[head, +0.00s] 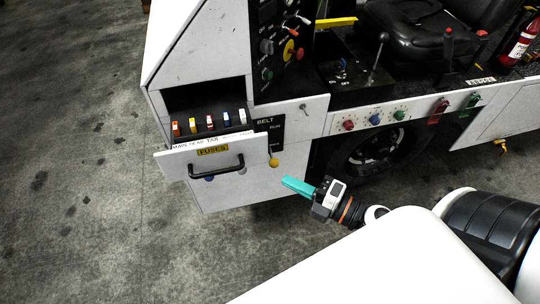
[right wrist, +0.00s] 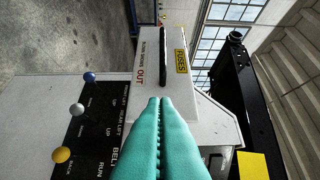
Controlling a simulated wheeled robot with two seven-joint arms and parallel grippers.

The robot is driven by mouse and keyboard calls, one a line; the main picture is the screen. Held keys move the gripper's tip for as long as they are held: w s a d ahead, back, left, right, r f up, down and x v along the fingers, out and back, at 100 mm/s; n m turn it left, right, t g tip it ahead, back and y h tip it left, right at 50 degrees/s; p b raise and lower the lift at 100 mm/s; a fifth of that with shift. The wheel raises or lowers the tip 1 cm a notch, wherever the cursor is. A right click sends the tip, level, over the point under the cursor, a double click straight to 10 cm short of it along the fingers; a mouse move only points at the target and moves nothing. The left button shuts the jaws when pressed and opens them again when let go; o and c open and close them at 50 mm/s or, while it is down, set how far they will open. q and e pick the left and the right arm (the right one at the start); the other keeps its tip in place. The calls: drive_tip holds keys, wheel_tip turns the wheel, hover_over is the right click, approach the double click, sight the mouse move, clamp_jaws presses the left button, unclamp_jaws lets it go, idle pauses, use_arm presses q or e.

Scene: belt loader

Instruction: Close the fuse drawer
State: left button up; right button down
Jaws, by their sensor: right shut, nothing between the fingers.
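The fuse drawer (head: 262,147) stands pulled out from the white loader body in the head view. Its front has a black bar handle and a yellow FUSES label (head: 213,150). Several coloured fuses show in a row behind the front. My right gripper (head: 284,181) is shut and empty, with teal fingers, to the right of the drawer front. In the right wrist view the fingers (right wrist: 160,100) point toward the drawer front (right wrist: 150,75), with the handle (right wrist: 191,55) beyond their tips. I cannot tell if they touch it. My left gripper is not in view.
A belt panel with knobbed levers stands beside the drawer; its yellow knob (right wrist: 62,154) and white knob (right wrist: 76,110) are close to my right fingers. A black wheel (head: 368,155) is under the loader. The floor (head: 80,200) at the left is clear.

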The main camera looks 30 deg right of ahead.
sight(255, 153)
drive_tip(key=w, duration=0.2)
drive_tip(key=w+a+p, duration=0.1)
drive_tip(key=w, duration=0.2)
drive_tip(key=w+p, duration=0.1)
drive_tip(key=w, duration=0.1)
drive_tip(key=shift+w+a+r, duration=0.15)
drive_tip(key=shift+a, duration=0.25)
drive_tip(key=shift+w+d, duration=0.2)
drive_tip(key=shift+w, duration=0.4)
